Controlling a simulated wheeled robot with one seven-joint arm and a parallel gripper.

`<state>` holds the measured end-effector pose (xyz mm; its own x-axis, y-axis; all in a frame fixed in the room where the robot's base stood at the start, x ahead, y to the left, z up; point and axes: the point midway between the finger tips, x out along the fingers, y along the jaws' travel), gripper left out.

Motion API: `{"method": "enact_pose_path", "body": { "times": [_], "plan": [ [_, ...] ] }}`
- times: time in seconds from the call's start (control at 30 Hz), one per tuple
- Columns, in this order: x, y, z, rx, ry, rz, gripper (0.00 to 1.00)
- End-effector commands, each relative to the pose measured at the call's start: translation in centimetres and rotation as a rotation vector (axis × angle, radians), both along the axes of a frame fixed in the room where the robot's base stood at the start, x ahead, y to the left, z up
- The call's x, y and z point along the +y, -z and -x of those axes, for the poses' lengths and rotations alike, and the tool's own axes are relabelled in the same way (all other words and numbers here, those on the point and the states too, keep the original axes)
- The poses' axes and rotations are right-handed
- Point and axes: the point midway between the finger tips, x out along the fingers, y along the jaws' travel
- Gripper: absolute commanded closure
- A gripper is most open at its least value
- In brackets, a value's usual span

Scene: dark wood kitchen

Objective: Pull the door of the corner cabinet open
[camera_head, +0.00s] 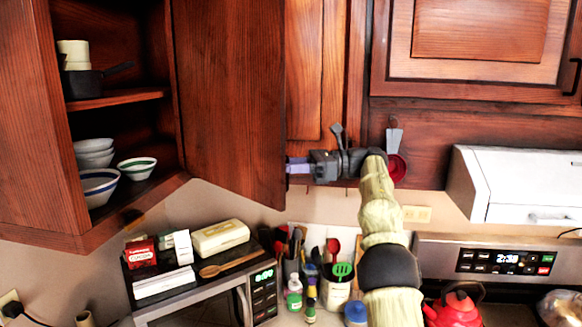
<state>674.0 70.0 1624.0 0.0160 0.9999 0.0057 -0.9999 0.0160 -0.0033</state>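The corner cabinet (88,226) hangs at the upper left, and its inside shows. Its dark red-brown wooden door (228,95) stands swung out from the opening, on the right side of it. My gripper (290,166) is at the lower part of the door's right edge, with its fingers pointing left. The fingertips appear to meet or pass behind that edge, so I cannot tell whether they touch it. The finger gap does not show clearly. No handle shows on this door.
Bowls (94,154) and a dark pan (84,82) sit on the cabinet shelves. Below are a microwave (190,306) with boxes on top and utensil holders (336,290). A white range hood (515,180) and red kettle (458,306) are at right. Another cabinet door (305,65) hangs behind.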

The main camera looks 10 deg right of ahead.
Motion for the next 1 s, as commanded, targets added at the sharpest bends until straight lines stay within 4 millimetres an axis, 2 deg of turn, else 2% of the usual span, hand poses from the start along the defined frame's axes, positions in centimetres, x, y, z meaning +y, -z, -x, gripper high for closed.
{"method": "enact_pose_path", "body": {
  "times": [0.37, 0.53, 0.67, 1.0],
  "plan": [
    [-0.3, 0.3, -0.1, 0.003, 0.003, 0.004, 0.68],
    [-1.2, 0.4, -0.1, 0.003, 0.003, 0.005, 0.68],
    [-2.8, 0.4, -0.1, 0.003, 0.005, 0.005, 0.68],
    [-8.7, -0.2, 0.0, 0.006, 0.004, 0.003, 0.68]
  ]
}}
